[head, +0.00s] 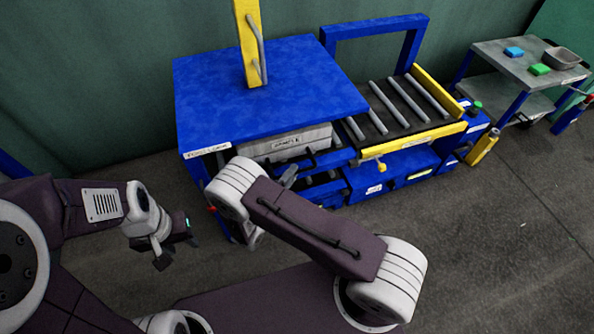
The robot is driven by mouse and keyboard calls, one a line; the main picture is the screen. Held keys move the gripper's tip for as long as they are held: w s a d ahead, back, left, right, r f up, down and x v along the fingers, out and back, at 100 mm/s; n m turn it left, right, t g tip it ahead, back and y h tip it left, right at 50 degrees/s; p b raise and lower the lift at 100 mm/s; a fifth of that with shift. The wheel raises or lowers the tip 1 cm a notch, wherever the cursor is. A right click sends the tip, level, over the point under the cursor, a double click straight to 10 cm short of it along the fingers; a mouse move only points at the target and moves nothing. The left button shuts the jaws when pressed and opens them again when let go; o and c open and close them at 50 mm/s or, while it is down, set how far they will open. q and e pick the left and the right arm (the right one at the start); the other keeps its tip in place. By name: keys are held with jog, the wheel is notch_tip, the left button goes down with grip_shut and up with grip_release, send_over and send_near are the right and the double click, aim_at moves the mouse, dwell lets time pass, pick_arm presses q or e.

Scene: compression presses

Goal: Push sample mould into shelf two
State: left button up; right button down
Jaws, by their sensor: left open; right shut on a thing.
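The sample mould (287,143) is a grey block with a "SAMPLE" label on its front. It sits under the blue top of the press, in a shelf opening, with its front face showing. A dark handle (303,160) is on its front. My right gripper (290,174) is at the mould's front, mostly hidden behind my own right forearm, and is shut on the mould, seemingly at the handle; the contact is hard to see. My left gripper (178,251) is open and empty, low at the left, apart from the press. Shelf numbers cannot be read.
The blue press top (265,85) carries a yellow post (249,40). To its right is a roller conveyor (400,105) with yellow edges and a blue frame. A side table (530,65) with small items stands far right.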

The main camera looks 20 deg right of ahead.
jog(key=shift+a, duration=0.55)
jog(key=c, duration=1.7)
grip_release()
jog(key=shift+w, duration=0.1)
jog(key=shift+d, duration=0.1)
jog(key=shift+s+a+r, duration=0.1)
jog(key=shift+s+a, duration=0.1)
jog(key=shift+a, duration=0.05)
jog(key=p+v, duration=0.3)
jog(key=v, duration=0.5)
jog(key=shift+s+a, duration=0.1)
jog(key=shift+s, duration=0.15)
